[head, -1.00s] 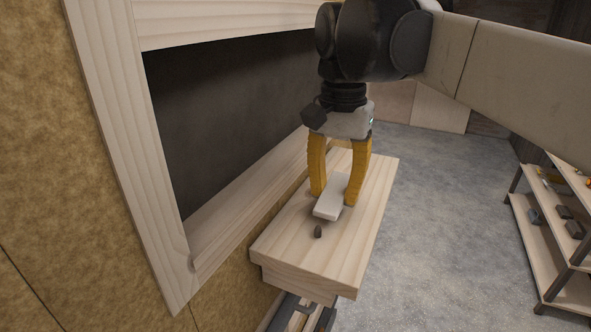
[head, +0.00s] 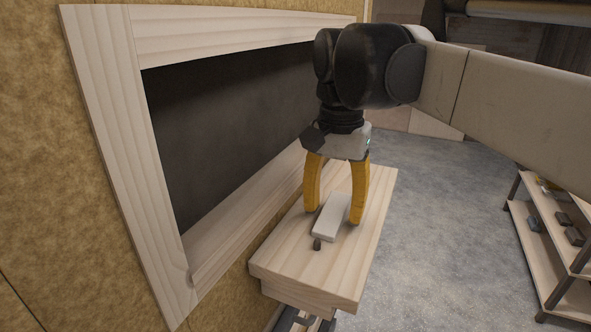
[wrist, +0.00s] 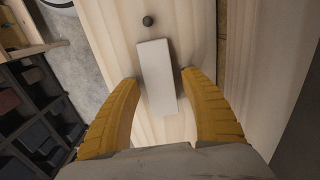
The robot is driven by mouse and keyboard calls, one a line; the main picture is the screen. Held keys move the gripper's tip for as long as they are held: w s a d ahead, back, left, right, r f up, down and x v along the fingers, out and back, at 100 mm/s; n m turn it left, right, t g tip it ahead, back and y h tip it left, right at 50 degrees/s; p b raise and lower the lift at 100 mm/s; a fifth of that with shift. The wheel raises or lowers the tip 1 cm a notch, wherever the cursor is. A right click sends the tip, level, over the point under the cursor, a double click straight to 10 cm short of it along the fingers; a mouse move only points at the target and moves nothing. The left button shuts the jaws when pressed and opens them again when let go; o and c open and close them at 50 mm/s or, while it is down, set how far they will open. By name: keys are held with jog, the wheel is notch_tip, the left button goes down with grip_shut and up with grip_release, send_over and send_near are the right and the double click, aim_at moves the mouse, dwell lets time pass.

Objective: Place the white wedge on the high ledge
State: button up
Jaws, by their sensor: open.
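The white wedge (head: 332,218) is a small pale block on the light wooden ledge (head: 290,254) that juts out beside the window opening. It appears to lie on the board, its near end close to a small dark peg (head: 317,243). My gripper (head: 336,212) is open, its yellow fingers pointing down on either side of the wedge. In the wrist view, the wedge (wrist: 157,75) lies between and ahead of the spread fingers (wrist: 160,85), with visible gaps on both sides. The peg (wrist: 148,21) is just beyond its far end there.
The framed window opening (head: 235,130) and its sill (head: 245,218) are left of the ledge. Dark metal parts (head: 298,320) show below the ledge. A shelf rack (head: 535,255) with several small items stands at right. Grey floor (head: 430,230) between is clear.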

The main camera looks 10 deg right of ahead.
aim_at(334, 210)
notch_tip(334, 210, up, 12)
jog(key=b, duration=0.1)
jog(key=shift+f+b, duration=0.15)
jog(key=shift+b, duration=0.2)
